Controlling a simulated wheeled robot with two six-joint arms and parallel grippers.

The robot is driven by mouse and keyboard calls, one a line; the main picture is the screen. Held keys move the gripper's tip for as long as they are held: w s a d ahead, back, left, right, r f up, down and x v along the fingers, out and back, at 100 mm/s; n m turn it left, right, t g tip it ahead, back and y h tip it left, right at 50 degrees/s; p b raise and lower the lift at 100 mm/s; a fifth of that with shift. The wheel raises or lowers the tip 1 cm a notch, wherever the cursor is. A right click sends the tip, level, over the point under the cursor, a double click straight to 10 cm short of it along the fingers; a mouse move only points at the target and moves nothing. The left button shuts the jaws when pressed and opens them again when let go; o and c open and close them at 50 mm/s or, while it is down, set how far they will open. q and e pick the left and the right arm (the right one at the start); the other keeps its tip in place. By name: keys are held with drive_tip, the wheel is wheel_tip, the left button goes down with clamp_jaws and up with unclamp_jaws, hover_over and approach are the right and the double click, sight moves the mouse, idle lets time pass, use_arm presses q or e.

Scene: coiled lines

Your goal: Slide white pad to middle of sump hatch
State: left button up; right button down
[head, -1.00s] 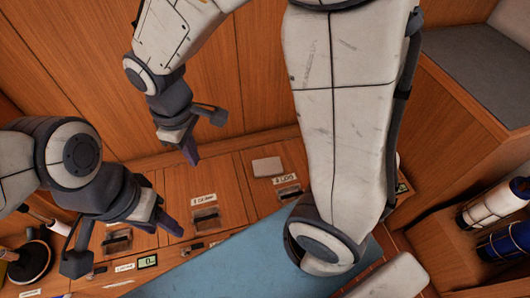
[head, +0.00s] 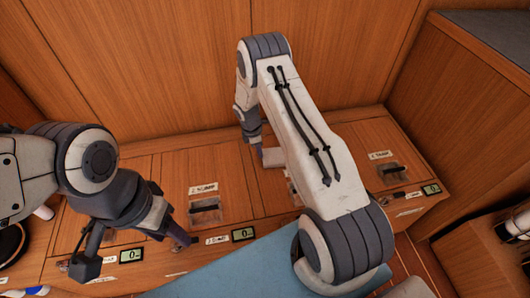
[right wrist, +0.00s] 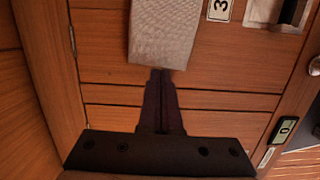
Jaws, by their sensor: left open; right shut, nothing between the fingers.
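The white pad (right wrist: 163,32) lies flat on the hatch marked 3, beside its label, in the right wrist view. In the head view the pad (head: 273,157) is partly hidden by my right arm. The sump hatch (head: 172,172), with its "2 SUMP" label and recessed latch, lies left of the pad and looks bare. My right gripper (right wrist: 161,74) is shut and empty, its fingertips at the pad's near edge in the wrist view; whether they touch I cannot tell. My left gripper (head: 176,232) is open and empty, over the front edge left of the sump latch.
A hatch with a latch (head: 392,172) lies to the right. Small displays (head: 244,234) line the front edge. A blue mat (head: 235,272) lies in front. A wood wall (head: 150,70) rises behind. My right arm covers most of hatch 3.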

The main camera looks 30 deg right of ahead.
drive_tip(key=s+d, duration=0.1)
drive_tip(key=d, duration=0.2)
drive_tip(key=s+d, duration=0.1)
drive_tip(key=d, duration=0.2)
drive_tip(key=s+d, duration=0.1)
drive_tip(key=d, duration=0.2)
drive_tip(key=shift+d+b, duration=0.35)
drive_tip(key=shift+a+f+b, duration=0.1)
drive_tip(key=shift+f+b, duration=0.2)
drive_tip(key=shift+f, duration=0.25)
drive_tip(key=shift+w+f, duration=0.1)
drive_tip(key=shift+f, duration=0.15)
